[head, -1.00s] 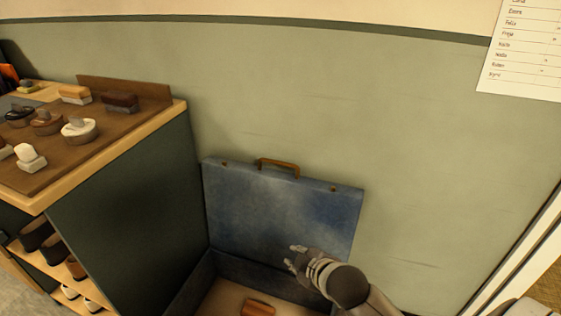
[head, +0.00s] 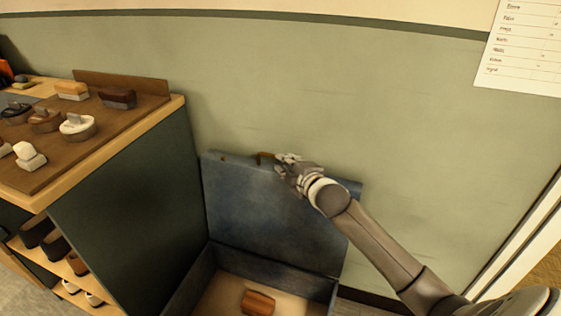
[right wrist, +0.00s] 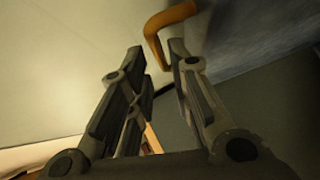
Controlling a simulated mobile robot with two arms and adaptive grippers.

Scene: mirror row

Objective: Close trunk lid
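The blue trunk lid (head: 255,205) stands raised against the wall, and its inner face shows in the head view. The open trunk body (head: 205,283) is below it. A brown handle (head: 264,158) sits on the lid's top edge, partly hidden by my right gripper (head: 284,164). In the right wrist view, the handle (right wrist: 158,24) is just beyond the fingertips, close to the right finger. My right gripper (right wrist: 155,53) is open there, with nothing between its fingers. My left gripper is not in view.
A brown wooden item (head: 258,303) lies inside the trunk. A dark green cabinet (head: 130,210) with brushes on its top and shoes on its shelves stands close on the left. The green wall (head: 420,130) is right behind the lid. A paper list hangs at upper right.

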